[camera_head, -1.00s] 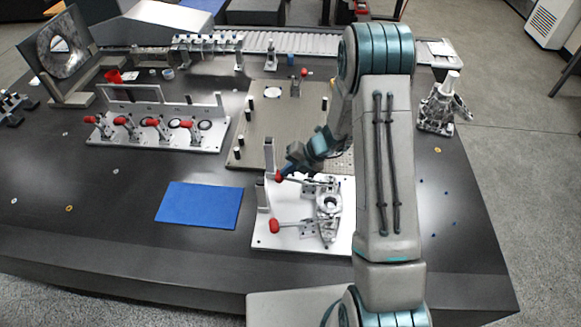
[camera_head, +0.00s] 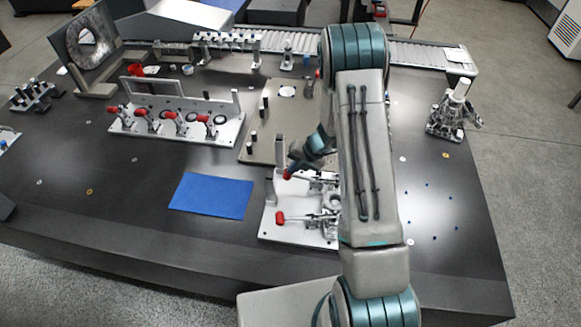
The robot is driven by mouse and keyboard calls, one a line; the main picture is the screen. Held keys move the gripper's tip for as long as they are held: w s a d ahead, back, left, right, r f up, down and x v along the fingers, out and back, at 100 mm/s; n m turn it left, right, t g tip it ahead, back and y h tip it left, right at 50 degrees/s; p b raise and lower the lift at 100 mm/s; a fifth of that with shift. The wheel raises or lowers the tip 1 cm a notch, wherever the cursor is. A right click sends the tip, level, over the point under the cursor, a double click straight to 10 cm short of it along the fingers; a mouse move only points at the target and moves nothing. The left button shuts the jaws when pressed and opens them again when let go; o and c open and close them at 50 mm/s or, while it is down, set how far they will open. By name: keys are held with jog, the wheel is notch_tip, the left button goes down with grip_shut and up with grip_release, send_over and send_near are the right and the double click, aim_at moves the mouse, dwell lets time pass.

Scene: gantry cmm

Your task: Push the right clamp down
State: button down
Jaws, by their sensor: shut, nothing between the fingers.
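A white fixture plate (camera_head: 270,232) stands near the table's front edge, partly behind my arm. It carries two toggle clamps with red handle tips, both lying low and pointing left. The near clamp's red tip (camera_head: 281,217) is clear of my gripper. The far clamp's red tip (camera_head: 287,175) is right at my gripper (camera_head: 293,168), which comes down from the upper right with its fingers shut and empty. I cannot tell whether they touch. My arm hides the right part of the fixture. Which clamp is the right one is not clear from this view.
A blue mat (camera_head: 212,195) lies left of the fixture. A row of several red-handled clamps (camera_head: 172,127) stands behind it. A metal plate with posts (camera_head: 262,145) is just behind the fixture. A grey metal device (camera_head: 452,115) stands at the right.

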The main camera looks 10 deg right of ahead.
jog(key=shift+s+a+f, duration=0.25)
jog(key=shift+s+f, duration=0.15)
jog(key=shift+f, duration=0.05)
jog(key=shift+w+d+r+p, duration=0.1)
jog(key=shift+d+r+p, duration=0.1)
jog(key=shift+r+p, duration=0.45)
jog(key=p+v, duration=0.1)
jog(key=v, duration=1.2)
jog(key=shift+w+d+r, duration=0.15)
jog(key=shift+w+d, duration=0.15)
jog(key=shift+d, duration=0.15)
